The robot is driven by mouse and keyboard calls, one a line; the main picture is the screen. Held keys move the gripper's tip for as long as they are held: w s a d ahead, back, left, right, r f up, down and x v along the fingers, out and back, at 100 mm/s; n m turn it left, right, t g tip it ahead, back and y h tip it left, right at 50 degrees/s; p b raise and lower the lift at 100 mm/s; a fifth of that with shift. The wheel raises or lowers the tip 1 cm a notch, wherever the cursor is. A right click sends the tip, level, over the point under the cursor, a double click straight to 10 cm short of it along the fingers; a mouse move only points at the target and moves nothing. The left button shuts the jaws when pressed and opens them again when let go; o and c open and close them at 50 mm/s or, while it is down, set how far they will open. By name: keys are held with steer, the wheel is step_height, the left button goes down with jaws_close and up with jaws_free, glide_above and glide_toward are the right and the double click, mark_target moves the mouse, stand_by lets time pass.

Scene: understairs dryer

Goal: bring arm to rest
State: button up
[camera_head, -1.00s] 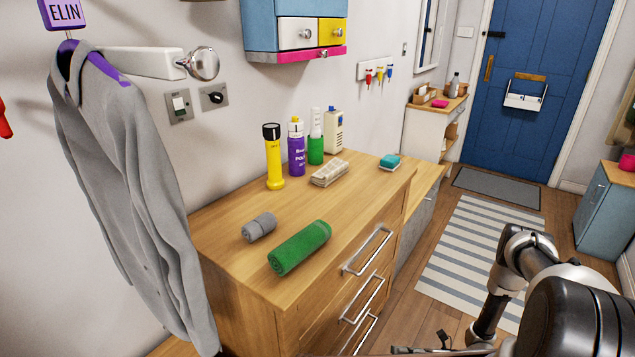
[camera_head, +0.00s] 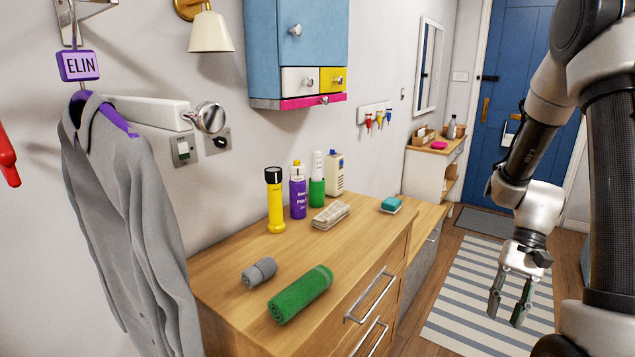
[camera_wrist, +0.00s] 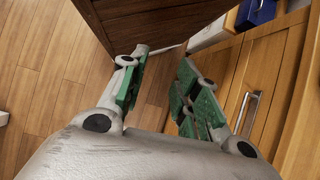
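My arm is raised at the right of the head view. My gripper (camera_head: 510,308) hangs from it with its fingers pointing down, over the striped rug and right of the drawer chest. Its two fingers are apart with nothing between them. The wrist view also shows the gripper (camera_wrist: 160,92), with green finger pads spread and empty. Past the fingers there are wooden furniture fronts and plank floor.
The wooden chest (camera_head: 228,263) bears a green rolled towel (camera_head: 301,293), a grey roll (camera_head: 259,271), a yellow torch (camera_head: 275,205) and bottles. A grey shirt (camera_head: 130,220) hangs at left. The striped rug (camera_head: 465,285) is clear. A blue door (camera_head: 505,75) stands behind.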

steer(key=s+a+r+n+t+h, duration=0.1)
steer(key=s+r+n+t+h, duration=0.1)
steer(key=r, duration=0.9)
steer(key=s+a+r+n+t+h, duration=0.1)
steer(key=s+r+n+t, duration=0.3)
steer(key=r, duration=0.7)
steer(key=s+t+h, duration=0.1)
steer(key=s+t, duration=0.1)
steer(key=t, duration=0.1)
steer(key=shift+a+r, duration=0.15)
steer(key=shift+a, duration=0.2)
